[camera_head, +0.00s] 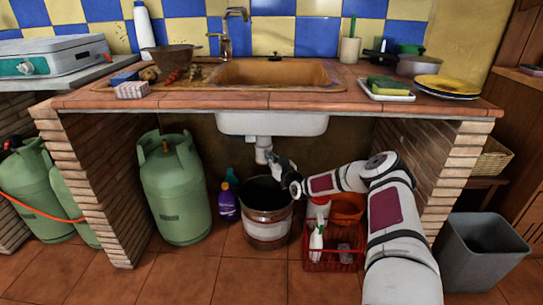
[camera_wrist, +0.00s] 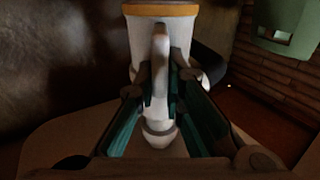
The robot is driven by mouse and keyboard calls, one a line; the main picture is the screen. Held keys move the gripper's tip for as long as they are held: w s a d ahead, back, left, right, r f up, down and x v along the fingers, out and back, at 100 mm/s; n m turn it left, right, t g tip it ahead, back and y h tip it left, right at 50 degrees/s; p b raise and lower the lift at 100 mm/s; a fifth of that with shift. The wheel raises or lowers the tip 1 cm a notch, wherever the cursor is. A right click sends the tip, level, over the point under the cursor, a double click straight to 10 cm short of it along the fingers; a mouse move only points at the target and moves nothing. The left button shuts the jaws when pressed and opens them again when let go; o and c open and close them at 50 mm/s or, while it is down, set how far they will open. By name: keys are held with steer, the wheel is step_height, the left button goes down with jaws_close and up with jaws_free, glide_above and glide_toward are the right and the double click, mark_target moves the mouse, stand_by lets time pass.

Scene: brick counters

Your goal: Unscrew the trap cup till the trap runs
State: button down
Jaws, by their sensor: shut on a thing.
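The white trap cup (camera_wrist: 158,134) shows in the wrist view, with an upright white ridge between my fingers and a rounded lower end. An orange-brown ring (camera_wrist: 160,9) is at its top. My gripper (camera_wrist: 161,92) is shut on the cup, with a green-lined finger on each side. In the head view the white drain pipe (camera_head: 263,148) hangs under the sink basin (camera_head: 272,123), and my gripper (camera_head: 275,163) is at its lower end, hiding much of the cup. A bucket (camera_head: 266,228) stands on the floor below. I see no water running.
A red crate (camera_head: 333,250) with a spray bottle is on the right. Brick walls (camera_head: 97,185) close both sides.

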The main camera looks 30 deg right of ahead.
mark_target(260, 153)
steer(key=a+m+g+h+p, duration=0.1)
steer(key=h, duration=0.1)
steer(key=a+m+h+p, duration=0.1)
steer(key=m+h+p, duration=0.1)
steer(key=h, duration=0.1)
steer(key=w+a+m+g+h+p, duration=0.1)
steer(key=m+h+p, duration=0.1)
steer(key=h, duration=0.1)
steer(key=shift+w+a+r+g, duration=0.1)
steer(key=shift+a+r+g, duration=0.05)
steer(key=shift+a+g, duration=0.15)
steer(key=m+h, duration=0.1)
steer(key=m+g+h+b, duration=0.1)
steer(key=w+m+g+h, duration=0.1)
steer(key=shift+a+b, duration=0.35)
steer(key=shift+a, duration=0.05)
steer(key=m+g+h+b, duration=0.2)
steer(key=w+g+h+b, duration=0.1)
steer(key=shift+a+m+g, duration=0.4)
steer(key=c, duration=1.7)
jaws_free()
